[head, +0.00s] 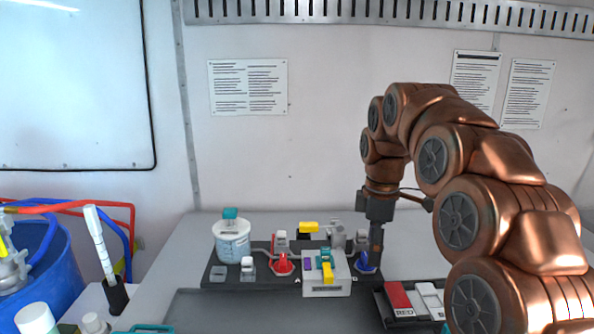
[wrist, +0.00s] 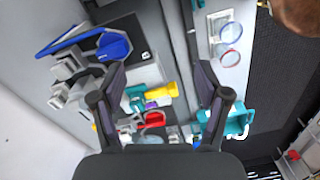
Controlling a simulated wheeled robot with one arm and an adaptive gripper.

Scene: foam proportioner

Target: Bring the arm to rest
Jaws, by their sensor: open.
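My copper-coloured arm arches in from the right in the head view. My gripper (head: 376,245) points down at the right end of a dark base plate (head: 222,284), close to a blue conical part (head: 365,263). I cannot tell whether it touches anything there. In the wrist view, my gripper (wrist: 163,97) has its two dark fingers spread apart with nothing held between them. A yellow part (wrist: 162,91) and other small parts show beyond the gap. The plate also carries a white tub (head: 232,240) with a teal top, a red conical part (head: 282,265) and a white block (head: 326,284) with a yellow lever.
A red-and-white labelled case (head: 398,299) lies at the front right of the bench. A blue bucket (head: 45,265) with red and blue hoses stands at the left, near a white marker-like stick (head: 99,243) in a dark holder. The rear left bench top (head: 190,245) is clear.

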